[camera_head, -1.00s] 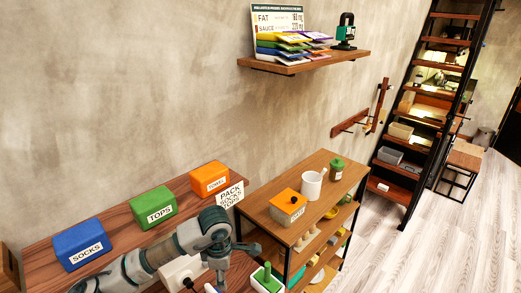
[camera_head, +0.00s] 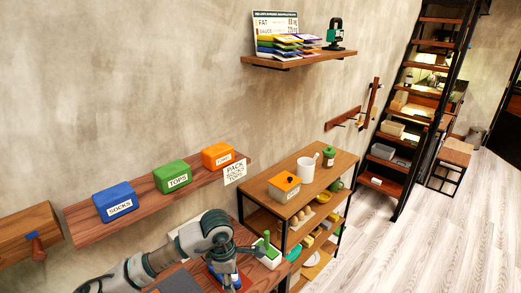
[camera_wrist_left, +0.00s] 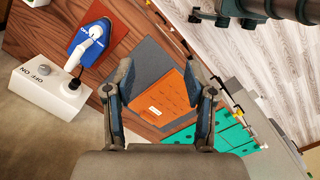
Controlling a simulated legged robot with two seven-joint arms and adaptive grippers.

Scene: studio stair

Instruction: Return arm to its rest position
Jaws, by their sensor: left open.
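My left arm enters the head view from the bottom left.
A blue iron-shaped thing (camera_wrist_left: 90,45) and a white switch box (camera_wrist_left: 50,92) lie left of the fingers. A wall shelf holds blue (camera_head: 115,203), green (camera_head: 172,176) and orange (camera_head: 217,155) boxes. A wooden rack (camera_head: 290,205) stands right of the arm. Floor (camera_head: 420,230) is clear at right.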

